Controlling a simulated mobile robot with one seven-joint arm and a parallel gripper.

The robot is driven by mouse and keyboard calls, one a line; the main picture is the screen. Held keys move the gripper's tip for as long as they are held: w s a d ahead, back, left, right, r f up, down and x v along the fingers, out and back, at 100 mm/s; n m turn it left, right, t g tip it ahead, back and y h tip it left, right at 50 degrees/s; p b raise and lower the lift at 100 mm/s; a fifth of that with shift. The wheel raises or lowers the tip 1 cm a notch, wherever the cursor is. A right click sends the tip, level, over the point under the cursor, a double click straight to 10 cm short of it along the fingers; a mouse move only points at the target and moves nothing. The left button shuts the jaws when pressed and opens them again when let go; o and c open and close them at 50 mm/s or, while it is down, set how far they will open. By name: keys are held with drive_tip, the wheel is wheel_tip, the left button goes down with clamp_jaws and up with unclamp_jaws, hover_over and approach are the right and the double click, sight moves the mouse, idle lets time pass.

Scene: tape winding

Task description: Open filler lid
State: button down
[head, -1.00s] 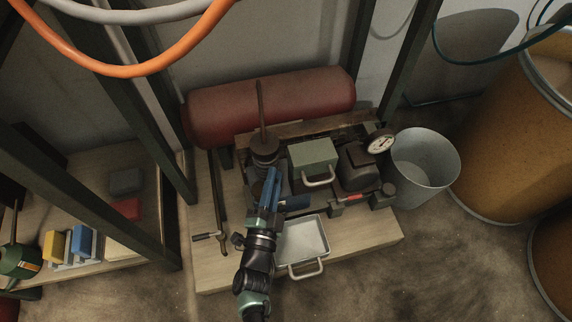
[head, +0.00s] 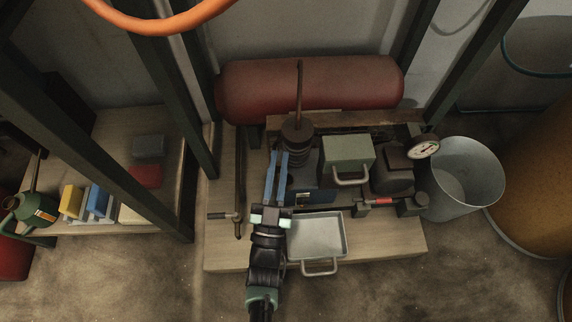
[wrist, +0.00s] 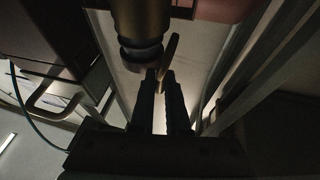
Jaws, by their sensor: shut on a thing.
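My gripper (head: 278,155) reaches up from the bottom, its two blue fingers just left of a dark ribbed cylinder (head: 298,143) with a tall brown rod. In the wrist view my gripper (wrist: 160,78) has its dark fingertips close about a thin brown piece (wrist: 171,50), which stands up beside a dark rounded cylindrical part (wrist: 140,25). I cannot tell for sure whether this piece belongs to the filler lid. No part in the head view is clearly recognisable as the filler lid; the spot at the fingertips is small and dark.
A green box (head: 348,150) with a handle, a dark motor-like unit (head: 393,172) and a gauge (head: 425,146) stand to the right. A metal pan (head: 316,236) lies in front. A red tank (head: 310,88) is behind, a grey bucket (head: 465,175) at right. Dark posts (head: 180,90) flank the board.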

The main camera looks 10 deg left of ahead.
drive_tip(key=shift+s+a+n+y+b, duration=0.15)
drive_tip(key=shift+a+n+y, duration=0.25)
drive_tip(key=shift+n, duration=0.45)
drive_tip(key=shift+s+a+n+y+b, duration=0.1)
drive_tip(key=shift+a+n+y+b, duration=0.1)
drive_tip(key=shift+n+y, duration=0.55)
drive_tip(key=shift+n, duration=0.3)
drive_tip(key=c, duration=0.9)
unclamp_jaws()
drive_tip(key=p+v, duration=0.2)
drive_tip(key=v, duration=1.1)
drive_tip(key=shift+a, duration=0.1)
